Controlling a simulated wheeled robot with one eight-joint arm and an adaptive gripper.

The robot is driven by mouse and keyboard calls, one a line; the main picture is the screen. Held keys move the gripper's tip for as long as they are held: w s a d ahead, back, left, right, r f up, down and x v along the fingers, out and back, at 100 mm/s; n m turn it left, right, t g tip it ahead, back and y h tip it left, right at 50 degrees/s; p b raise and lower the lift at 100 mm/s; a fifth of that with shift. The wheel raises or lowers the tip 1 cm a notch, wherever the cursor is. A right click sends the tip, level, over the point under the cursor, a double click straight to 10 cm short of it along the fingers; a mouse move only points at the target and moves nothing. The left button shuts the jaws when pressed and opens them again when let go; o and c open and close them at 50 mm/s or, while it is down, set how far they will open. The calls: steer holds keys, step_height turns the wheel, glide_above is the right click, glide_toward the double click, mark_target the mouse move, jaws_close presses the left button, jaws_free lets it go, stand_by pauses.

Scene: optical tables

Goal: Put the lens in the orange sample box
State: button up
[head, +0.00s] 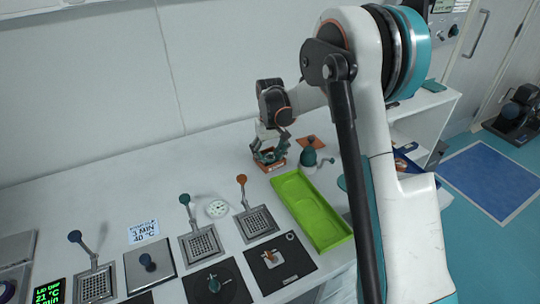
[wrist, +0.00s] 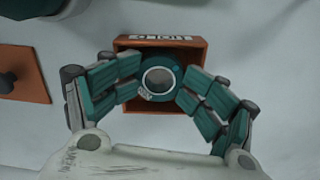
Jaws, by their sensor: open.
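The orange sample box (wrist: 192,46) is open and lies straight below my gripper in the wrist view, with a pale label on its far rim. The lens (wrist: 173,84), a teal ring with a grey centre, sits within the box's outline. My gripper (wrist: 159,92) is open, with one teal finger on each side of the lens. I cannot tell whether the fingers touch it. In the head view my gripper (head: 268,150) is low over the orange box (head: 270,167) on the white bench. The lens cannot be made out there.
A flat orange plate (wrist: 22,74) lies left of the box, also seen in the head view (head: 310,142). A dark teal rounded vessel (head: 309,158) stands just right of the box. A green tray (head: 335,230) lies in front. Several lever stations (head: 203,244) stand at front left.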

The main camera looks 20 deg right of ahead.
mark_target(270, 158)
steer(key=shift+r, duration=0.2)
steer(key=shift+r+p, duration=0.35)
step_height(270, 158, up, 13)
steer(key=p, duration=0.4)
steer(key=s+r+t, duration=0.2)
steer(key=s+r, duration=0.5)
steer(key=s+r+m+t, duration=0.1)
steer(key=s+t, duration=0.4)
steer(key=s, duration=2.2)
